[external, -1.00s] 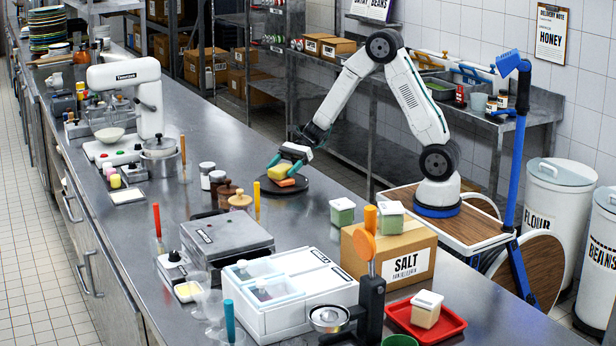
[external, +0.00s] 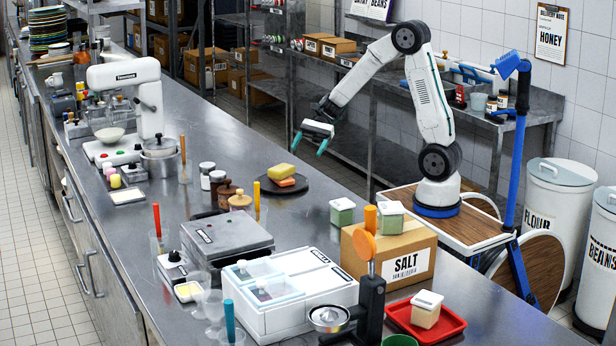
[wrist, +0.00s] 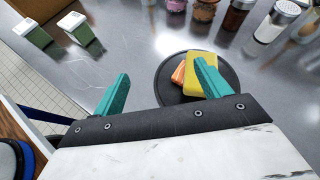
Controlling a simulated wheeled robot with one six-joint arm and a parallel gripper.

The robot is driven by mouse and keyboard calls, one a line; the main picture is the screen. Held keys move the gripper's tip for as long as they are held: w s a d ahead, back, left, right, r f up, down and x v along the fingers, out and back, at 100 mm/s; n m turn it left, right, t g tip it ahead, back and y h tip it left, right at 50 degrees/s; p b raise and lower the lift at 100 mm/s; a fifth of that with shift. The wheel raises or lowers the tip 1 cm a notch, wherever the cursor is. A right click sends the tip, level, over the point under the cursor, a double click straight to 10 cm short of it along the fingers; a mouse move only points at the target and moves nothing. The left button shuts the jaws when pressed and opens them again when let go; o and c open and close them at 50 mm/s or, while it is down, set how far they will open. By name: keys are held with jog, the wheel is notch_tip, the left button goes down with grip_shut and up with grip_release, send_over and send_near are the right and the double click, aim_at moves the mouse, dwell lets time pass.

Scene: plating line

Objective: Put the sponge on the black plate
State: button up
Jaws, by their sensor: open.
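The yellow sponge (external: 282,171) lies on the black plate (external: 302,188), beside and partly over an orange item (external: 287,182). In the wrist view the sponge (wrist: 203,77) and the orange item (wrist: 179,72) show on the plate (wrist: 168,93), with a finger covering part of the sponge. My gripper (external: 309,145) is open and empty. It is raised above and to the right of the plate, apart from the sponge. In the wrist view the teal fingers of my gripper (wrist: 163,86) are spread wide.
Several jars (external: 217,181) stand left of the plate. Two green-filled containers (external: 342,211) and a salt box (external: 388,252) stand at the front right. A grey lidded appliance (external: 228,243) is in front. The counter (external: 235,140) behind the plate is clear.

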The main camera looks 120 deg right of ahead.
jog(key=s+a+r+n+g, duration=0.25)
jog(key=a+n, duration=0.25)
jog(key=a, duration=0.3)
jog(key=s+a+r+n+g, duration=0.1)
jog(key=a+n+g, duration=0.25)
jog(key=a, duration=0.35)
jog(key=s+a+r+n+g, duration=0.1)
jog(key=s+a+n+g, duration=0.1)
jog(key=a+n, duration=0.5)
jog(key=s+a+r+n+h, duration=0.1)
jog(key=s+a+n+h, duration=0.5)
jog(key=s+n, duration=0.6)
jog(key=shift+a+r+g+h, duration=0.3)
jog(key=shift+r+g+h, duration=0.1)
jog(key=shift+h, duration=0.1)
